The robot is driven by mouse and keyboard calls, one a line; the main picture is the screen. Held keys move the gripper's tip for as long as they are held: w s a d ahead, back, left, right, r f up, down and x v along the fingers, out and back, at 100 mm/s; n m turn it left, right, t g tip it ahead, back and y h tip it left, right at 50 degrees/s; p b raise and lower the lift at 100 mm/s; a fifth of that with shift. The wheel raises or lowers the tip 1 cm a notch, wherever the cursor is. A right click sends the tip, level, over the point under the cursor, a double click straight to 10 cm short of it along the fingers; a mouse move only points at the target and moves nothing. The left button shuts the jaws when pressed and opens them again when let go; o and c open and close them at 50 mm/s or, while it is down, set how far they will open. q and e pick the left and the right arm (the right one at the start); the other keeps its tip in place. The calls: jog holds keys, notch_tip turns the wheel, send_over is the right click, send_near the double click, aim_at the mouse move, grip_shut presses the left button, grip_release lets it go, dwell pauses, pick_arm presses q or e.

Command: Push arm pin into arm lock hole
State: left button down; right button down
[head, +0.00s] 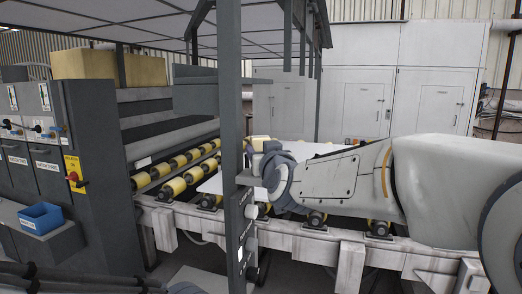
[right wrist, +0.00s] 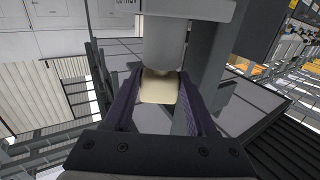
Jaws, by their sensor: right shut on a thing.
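My right gripper (head: 255,158) is beside the dark upright post in the head view, partly hidden by it. In the right wrist view the same gripper (right wrist: 159,88) has its two dark fingers on either side of a cream block-like end (right wrist: 159,90), shut on it. This end joins a thick grey cylinder (right wrist: 165,42) above; I take the two as the arm pin. A small cream piece (head: 259,143) also shows at the gripper in the head view. I cannot make out the lock hole. My left gripper is not in view.
The dark post (head: 231,100) stands close to my right gripper and carries labelled switches (head: 243,222). Behind are yellow rollers (head: 172,187), a white slab (head: 212,184) and a pale frame (head: 290,236). A grey control cabinet (head: 105,160) with a blue bin (head: 42,217) stands left.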

jog(key=shift+f+b, duration=0.45)
jog(key=shift+f, duration=0.1)
jog(key=shift+c, duration=0.6)
grip_release()
jog(key=v, duration=1)
jog(key=shift+s+b, duration=0.2)
jog(key=shift+b, duration=0.1)
